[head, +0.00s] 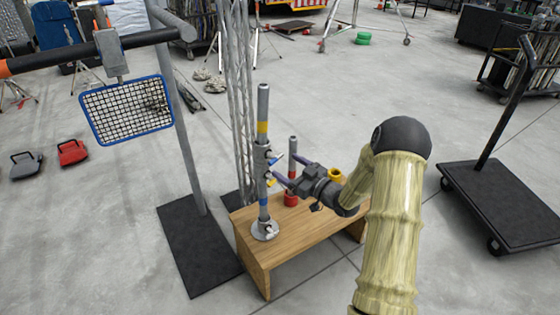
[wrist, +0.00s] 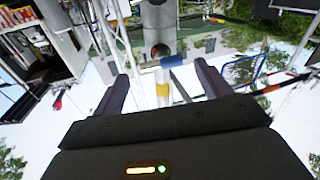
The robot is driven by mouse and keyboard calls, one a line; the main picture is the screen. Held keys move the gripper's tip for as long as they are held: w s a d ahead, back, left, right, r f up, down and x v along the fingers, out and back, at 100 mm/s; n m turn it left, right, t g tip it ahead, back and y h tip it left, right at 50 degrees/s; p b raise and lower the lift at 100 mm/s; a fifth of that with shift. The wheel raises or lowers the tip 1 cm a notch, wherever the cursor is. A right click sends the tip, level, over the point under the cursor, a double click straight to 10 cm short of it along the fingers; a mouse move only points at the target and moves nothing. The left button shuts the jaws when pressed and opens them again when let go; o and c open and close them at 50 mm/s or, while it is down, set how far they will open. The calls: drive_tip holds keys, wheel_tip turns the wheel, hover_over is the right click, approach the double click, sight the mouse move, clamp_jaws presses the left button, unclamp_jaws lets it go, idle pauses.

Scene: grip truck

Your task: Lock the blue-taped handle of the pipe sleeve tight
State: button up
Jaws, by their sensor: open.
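A grey upright pipe (head: 263,103) with a yellow band stands on a round base on a wooden bench (head: 310,228). The pipe sleeve (head: 261,158) sits around its middle, with a small blue-taped handle (head: 273,159) sticking out on the right. My gripper (head: 285,170) is just right of the sleeve, its fingers pointing at it. In the wrist view the blue-taped handle (wrist: 172,61) lies crosswise between and beyond the fingertips of my open gripper (wrist: 163,72). I see no clear contact.
A lattice truss (head: 240,95) and a post with a blue-framed mesh (head: 127,108) stand left. A black flat cart (head: 505,200) is at the right.

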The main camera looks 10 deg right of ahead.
drive_tip(key=p+v, duration=0.1)
drive_tip(key=v, duration=1.1)
drive_tip(key=shift+w, duration=0.1)
drive_tip(key=s+a+r+m+g+h, duration=0.2)
drive_tip(key=s+a+m+g+h, duration=0.3)
drive_tip(key=s, duration=0.5)
drive_tip(key=s+a+r+m+g+h, duration=0.25)
drive_tip(key=s+a+g+h, duration=0.25)
drive_tip(key=s+a+g, duration=0.4)
wheel_tip(320, 180, up, 29)
drive_tip(key=d+t+p, duration=0.1)
drive_tip(key=d+p, duration=0.1)
drive_tip(key=p, duration=2.7)
drive_tip(key=shift+s+d+p, duration=0.35)
drive_tip(key=shift+s, duration=0.1)
drive_tip(key=shift+m, duration=0.25)
